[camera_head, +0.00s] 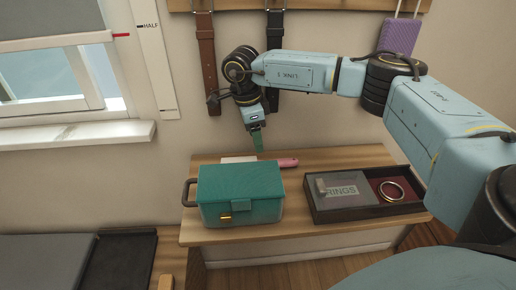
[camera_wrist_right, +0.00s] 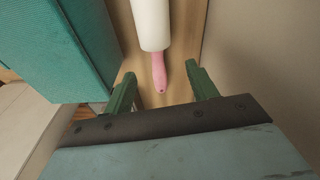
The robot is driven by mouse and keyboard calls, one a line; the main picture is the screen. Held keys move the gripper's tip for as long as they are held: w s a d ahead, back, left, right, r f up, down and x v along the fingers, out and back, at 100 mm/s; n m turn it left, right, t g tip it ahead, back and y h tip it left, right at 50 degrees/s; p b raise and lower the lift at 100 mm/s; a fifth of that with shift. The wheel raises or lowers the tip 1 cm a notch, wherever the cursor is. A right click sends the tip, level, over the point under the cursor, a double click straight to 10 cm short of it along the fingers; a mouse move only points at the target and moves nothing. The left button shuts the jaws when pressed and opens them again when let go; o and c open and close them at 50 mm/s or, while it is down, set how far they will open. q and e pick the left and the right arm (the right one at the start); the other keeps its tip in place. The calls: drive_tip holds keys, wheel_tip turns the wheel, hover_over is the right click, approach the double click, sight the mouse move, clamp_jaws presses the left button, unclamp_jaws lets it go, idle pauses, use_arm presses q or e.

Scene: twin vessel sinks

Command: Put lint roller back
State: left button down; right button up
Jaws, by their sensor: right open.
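The lint roller has a white roll and a pink handle (camera_head: 284,162). It lies on the wooden table behind the teal box, which hides part of it in the head view. In the right wrist view the lint roller (camera_wrist_right: 152,22) points its handle toward my gripper. My right gripper (camera_head: 257,146) is open and points down just above and behind the box. In the wrist view the end of the pink handle shows between the fingers of the gripper (camera_wrist_right: 161,70). The fingers do not grip it; the height gap is hard to tell. My left gripper is not in view.
The teal box (camera_head: 240,190) stands closed on the table (camera_head: 300,232), close beside the roller. The wall is close behind. Belts (camera_head: 206,60) and a purple bag (camera_head: 399,36) hang above.

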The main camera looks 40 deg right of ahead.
sight(253, 157)
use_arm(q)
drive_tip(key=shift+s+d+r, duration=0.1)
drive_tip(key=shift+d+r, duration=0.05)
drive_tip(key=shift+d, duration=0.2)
use_arm(e)
drive_tip(key=r, duration=0.4)
drive_tip(key=shift+w+a, duration=0.2)
drive_tip(key=shift+a, duration=0.05)
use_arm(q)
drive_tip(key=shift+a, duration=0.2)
use_arm(e)
drive_tip(key=shift+r, duration=0.1)
